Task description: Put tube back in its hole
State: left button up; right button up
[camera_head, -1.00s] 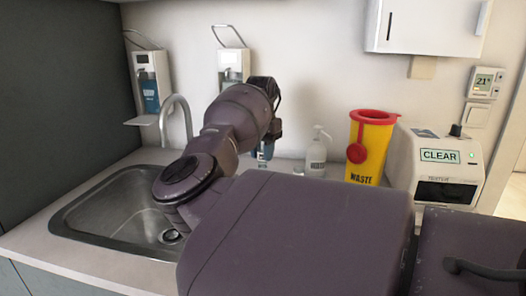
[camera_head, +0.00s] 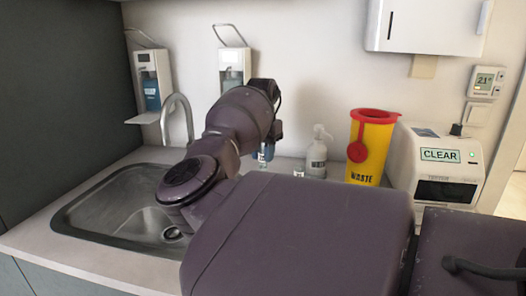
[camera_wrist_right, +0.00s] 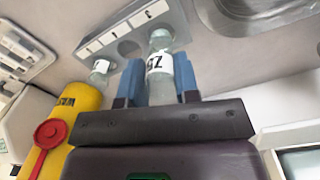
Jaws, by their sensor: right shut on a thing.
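A grey rack (camera_wrist_right: 178,22) with white labels and round holes lies just beyond the fingers. An empty-looking hole (camera_wrist_right: 128,47) shows left of the held tube. I cannot tell whether the tube's end is inside a hole. A second clear tube (camera_wrist_right: 98,73) stands at the left. My left gripper is not in view.
A white pump bottle (camera_head: 316,155), a yellow waste bin (camera_head: 372,140) with a red lid and a white device (camera_head: 437,160) marked CLEAR stand to the right. The sink (camera_head: 110,215) and its tap (camera_head: 178,105) are on the left. Dispensers hang on the wall.

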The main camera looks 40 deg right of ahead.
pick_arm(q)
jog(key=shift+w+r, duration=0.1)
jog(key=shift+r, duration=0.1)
pick_arm(e)
jog(key=shift+f, duration=2.1)
jog(key=o, duration=1)
jog(key=shift+r, duration=0.1)
pick_arm(q)
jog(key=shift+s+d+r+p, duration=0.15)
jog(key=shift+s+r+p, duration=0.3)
jog(key=shift+p, duration=0.75)
pick_arm(e)
notch_tip(320, 180, up, 11)
jog(key=shift+f, duration=0.15)
